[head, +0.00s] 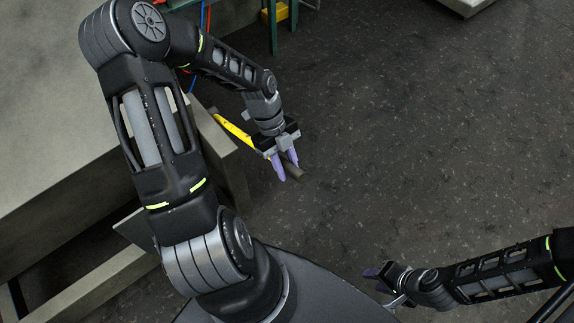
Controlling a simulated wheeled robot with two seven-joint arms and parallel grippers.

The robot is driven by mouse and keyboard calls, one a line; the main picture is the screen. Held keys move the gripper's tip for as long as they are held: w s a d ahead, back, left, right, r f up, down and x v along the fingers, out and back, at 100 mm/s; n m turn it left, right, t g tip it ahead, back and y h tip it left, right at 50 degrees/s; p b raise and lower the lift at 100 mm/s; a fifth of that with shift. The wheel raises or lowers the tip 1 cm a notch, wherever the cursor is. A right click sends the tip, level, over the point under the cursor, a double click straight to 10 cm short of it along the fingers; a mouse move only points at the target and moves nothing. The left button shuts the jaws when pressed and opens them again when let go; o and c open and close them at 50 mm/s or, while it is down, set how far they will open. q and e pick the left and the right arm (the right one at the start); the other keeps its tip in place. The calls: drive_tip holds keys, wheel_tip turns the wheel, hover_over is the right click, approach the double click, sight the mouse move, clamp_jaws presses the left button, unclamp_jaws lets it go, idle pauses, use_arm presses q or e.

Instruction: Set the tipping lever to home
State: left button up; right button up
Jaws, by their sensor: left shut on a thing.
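The tipping lever (233,129) shows as a yellow bar, angled down to the right from beside the grey machine body. A dark rounded grip (294,173), which looks like its end, sticks out past my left gripper (285,167). The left gripper's purple fingers are shut on this grip, one on each side. My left wrist and gripper hide the stretch between the yellow bar and the grip. My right gripper (375,279) is at the lower right, far from the lever. It is seen edge-on, and its opening cannot be made out.
A large grey machine block (60,160) fills the left side. Green posts (273,25) and a yellow part (279,12) stand at the top, with red and blue lines near my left arm. The dark speckled floor (430,140) is clear on the right.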

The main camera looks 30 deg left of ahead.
use_arm(q)
drive_tip(key=shift+r, duration=0.1)
clamp_jaws()
drive_tip(key=r+p, duration=0.1)
drive_tip(key=a+r+p, duration=0.1)
drive_tip(key=r+p, duration=0.1)
drive_tip(key=shift+w+a+h, duration=0.25)
drive_tip(key=shift+w+h, duration=0.05)
drive_tip(key=shift+w+a+r+h+p, duration=0.15)
drive_tip(key=shift+a+r+p, duration=0.15)
drive_tip(key=shift+r+p, duration=0.2)
drive_tip(key=shift+a+r+h+p, duration=0.15)
drive_tip(key=shift+a+r+p, duration=0.15)
drive_tip(key=shift+r+p, duration=0.15)
drive_tip(key=shift+w+a+r+h+p, duration=0.15)
drive_tip(key=shift+a+r+p, duration=0.25)
drive_tip(key=shift+r+p, duration=0.15)
drive_tip(key=shift+w+a+r+h+p, duration=0.15)
drive_tip(key=shift+a+r+p, duration=0.25)
drive_tip(key=shift+r, duration=0.25)
drive_tip(key=shift+w+a+r+g+h+p, duration=0.15)
drive_tip(key=shift+a+r+g+h+p, duration=0.25)
drive_tip(key=shift+a+r, duration=0.5)
drive_tip(key=shift+d+r, duration=0.1)
drive_tip(key=shift+d, duration=0.1)
drive_tip(key=shift+r, duration=0.1)
